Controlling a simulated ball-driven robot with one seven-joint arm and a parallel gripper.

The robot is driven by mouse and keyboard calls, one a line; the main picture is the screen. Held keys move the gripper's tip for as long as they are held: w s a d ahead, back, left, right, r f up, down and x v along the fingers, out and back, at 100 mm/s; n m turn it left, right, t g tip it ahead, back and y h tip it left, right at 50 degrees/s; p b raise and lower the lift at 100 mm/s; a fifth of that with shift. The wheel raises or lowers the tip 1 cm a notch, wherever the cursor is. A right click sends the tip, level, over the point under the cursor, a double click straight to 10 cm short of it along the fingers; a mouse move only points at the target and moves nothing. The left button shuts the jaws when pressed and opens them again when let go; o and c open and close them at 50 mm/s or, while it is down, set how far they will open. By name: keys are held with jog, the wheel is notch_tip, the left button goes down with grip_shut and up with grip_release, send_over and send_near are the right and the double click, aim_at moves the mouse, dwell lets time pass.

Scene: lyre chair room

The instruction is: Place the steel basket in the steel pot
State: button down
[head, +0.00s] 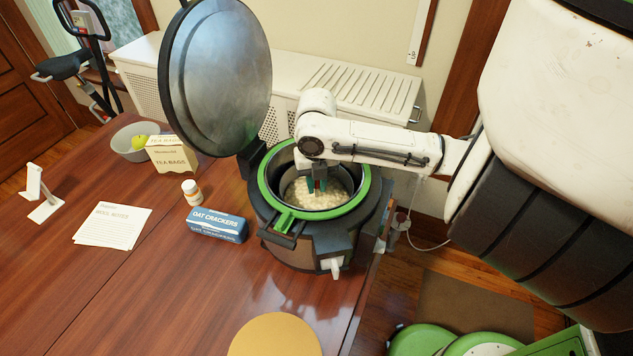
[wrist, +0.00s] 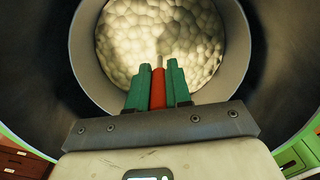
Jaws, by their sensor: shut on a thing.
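The steel pot (head: 264,190) is a big dark cooker with a green rim, standing near the table's right edge with its lid (head: 215,75) tilted up. My gripper (head: 317,185) reaches down inside the rim; its green fingers also show in the wrist view (wrist: 158,80). They are shut on a red grip (wrist: 158,90) with a thin rod at its end, which looks like the basket's handle. A lighter steel ring, seemingly the steel basket (wrist: 84,60), sits within the pot's darker wall around pale lumpy contents (wrist: 160,35). The basket's underside is hidden.
A blue OAT CRACKERS box (head: 217,225), a small bottle (head: 191,192), a tea bags box (head: 172,154) and a bowl (head: 126,143) stand left of the pot. A round tan board (head: 273,335) lies in front. Papers (head: 112,223) lie at left.

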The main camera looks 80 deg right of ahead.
jog(key=c, duration=1.1)
grip_release()
jog(key=shift+o, duration=0.2)
notch_tip(320, 180, up, 12)
jog(key=shift+r, duration=0.1)
